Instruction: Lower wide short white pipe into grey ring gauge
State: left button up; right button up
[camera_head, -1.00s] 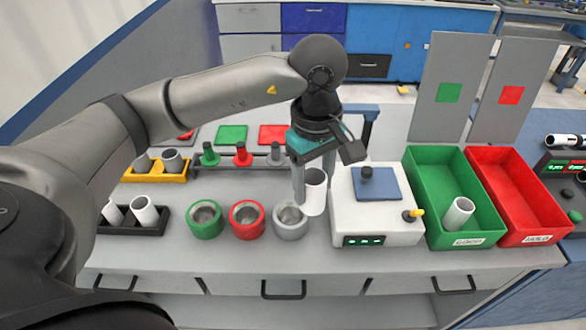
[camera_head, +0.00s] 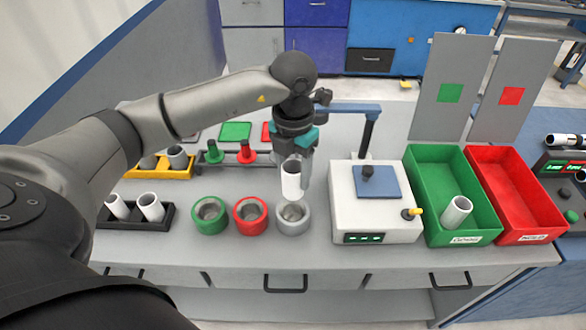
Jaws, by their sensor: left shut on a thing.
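The wide short white pipe (camera_head: 291,184) is upright in my left gripper (camera_head: 296,170), which is shut on it. The grey ring gauge (camera_head: 292,222) stands on the bench directly below, and the pipe's lower end overlaps its upper rim in the picture. I cannot tell whether the pipe has entered the opening or is just above it. My right gripper is not in view.
A green ring gauge (camera_head: 209,216) and a red ring gauge (camera_head: 250,215) stand to the left. A white device (camera_head: 375,215) stands close on the right, then a green bin (camera_head: 432,182) with a white pipe and a red bin (camera_head: 510,195). A black holder (camera_head: 136,224) with white pipes is at left.

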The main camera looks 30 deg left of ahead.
aim_at(293, 197)
pick_arm(q)
jog(key=shift+f, duration=0.2)
jog(key=shift+f+b, duration=2.85)
jog(key=shift+f, duration=0.75)
jog(key=shift+f+b, duration=0.45)
jog(key=shift+f, duration=0.1)
jog(key=o, duration=1.4)
jog(key=shift+o, duration=0.2)
jog(key=shift+r, duration=0.1)
notch_tip(293, 197, up, 15)
jog(key=p, duration=0.2)
jog(key=shift+p, duration=0.3)
jog(key=shift+s, duration=0.1)
